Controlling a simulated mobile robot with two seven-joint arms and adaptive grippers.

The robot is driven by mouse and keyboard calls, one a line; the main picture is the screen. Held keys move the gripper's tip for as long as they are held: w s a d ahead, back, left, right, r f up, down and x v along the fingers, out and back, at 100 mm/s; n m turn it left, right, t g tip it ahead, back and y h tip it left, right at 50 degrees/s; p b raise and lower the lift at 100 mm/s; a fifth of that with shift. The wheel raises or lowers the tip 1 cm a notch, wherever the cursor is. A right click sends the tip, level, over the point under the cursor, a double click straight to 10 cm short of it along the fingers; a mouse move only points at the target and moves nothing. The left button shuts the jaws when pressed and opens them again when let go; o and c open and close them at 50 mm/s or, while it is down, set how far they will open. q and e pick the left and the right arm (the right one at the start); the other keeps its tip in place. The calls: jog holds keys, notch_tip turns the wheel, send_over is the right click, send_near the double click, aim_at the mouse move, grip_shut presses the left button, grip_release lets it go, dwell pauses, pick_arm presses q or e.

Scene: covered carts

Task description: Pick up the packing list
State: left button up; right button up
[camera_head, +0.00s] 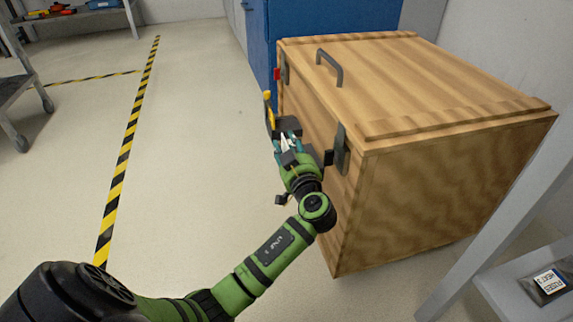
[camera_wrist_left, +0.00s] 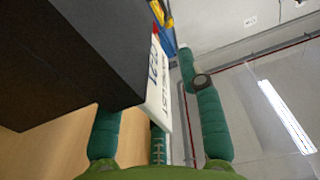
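The packing list is a white card with dark lettering (camera_wrist_left: 158,88), beside a dark box-like holder (camera_wrist_left: 70,60) in the left wrist view. In the head view the small dark holder (camera_head: 287,124) is at the front side of the wooden crate (camera_head: 440,190), and the white card (camera_head: 285,144) shows only as a sliver. My left gripper (camera_head: 291,146) is at the card. In the left wrist view its green fingers (camera_wrist_left: 160,110) are spread around the card's lower end, with a gap between the card and the right-hand finger. My right gripper is out of view.
The crate has a lid handle (camera_head: 333,66) and a dark latch (camera_head: 341,149) close to my left gripper. A yellow item (camera_head: 268,108) stands by the holder. A grey shelf with a labelled dark item (camera_head: 547,286) is at lower right.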

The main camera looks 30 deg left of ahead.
pick_arm(q)
jog(key=shift+x, duration=0.95)
jog(key=shift+d, duration=0.1)
grip_shut()
